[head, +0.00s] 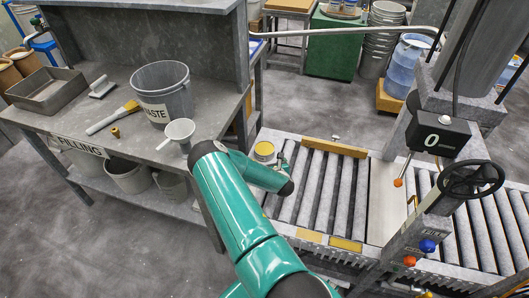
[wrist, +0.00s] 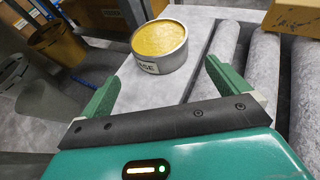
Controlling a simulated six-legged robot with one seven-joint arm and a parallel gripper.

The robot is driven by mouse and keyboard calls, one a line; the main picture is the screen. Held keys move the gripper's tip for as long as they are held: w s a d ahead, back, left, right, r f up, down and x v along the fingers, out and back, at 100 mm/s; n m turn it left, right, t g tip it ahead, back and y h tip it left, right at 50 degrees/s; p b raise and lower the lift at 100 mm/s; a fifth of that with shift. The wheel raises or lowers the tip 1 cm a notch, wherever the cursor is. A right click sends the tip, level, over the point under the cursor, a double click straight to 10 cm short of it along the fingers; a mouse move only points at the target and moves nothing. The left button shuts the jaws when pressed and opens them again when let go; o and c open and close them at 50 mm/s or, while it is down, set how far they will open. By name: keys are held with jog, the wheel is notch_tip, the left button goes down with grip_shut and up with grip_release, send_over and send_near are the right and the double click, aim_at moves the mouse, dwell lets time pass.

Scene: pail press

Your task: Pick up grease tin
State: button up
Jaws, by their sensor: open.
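The grease tin (wrist: 162,62) is a short, round grey metal tin with a yellow top and a white label ending in "ASE". It stands upright on a flat grey plate beside the rollers. The tin also shows in the head view (head: 264,151), just beyond the end of my arm. My gripper (wrist: 161,74) is open, with one green finger on each side of the view and the tin ahead, between and slightly beyond the fingertips. Nothing is held. In the head view the fingers are small and partly hidden by my wrist.
A roller conveyor (head: 325,190) runs right of the tin, with a wooden bar (head: 334,147) along its far edge. A press with a handwheel (head: 471,180) stands at right. The filling bench (head: 75,127) at left holds a waste pail (head: 165,92) and a funnel (head: 179,132).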

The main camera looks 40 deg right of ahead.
aim_at(265, 151)
jog(key=x, duration=1)
jog(key=shift+w+d, duration=0.25)
jog(key=shift+w, duration=0.1)
jog(key=c, duration=0.9)
jog(key=shift+c, duration=0.7)
jog(key=shift+r, duration=0.1)
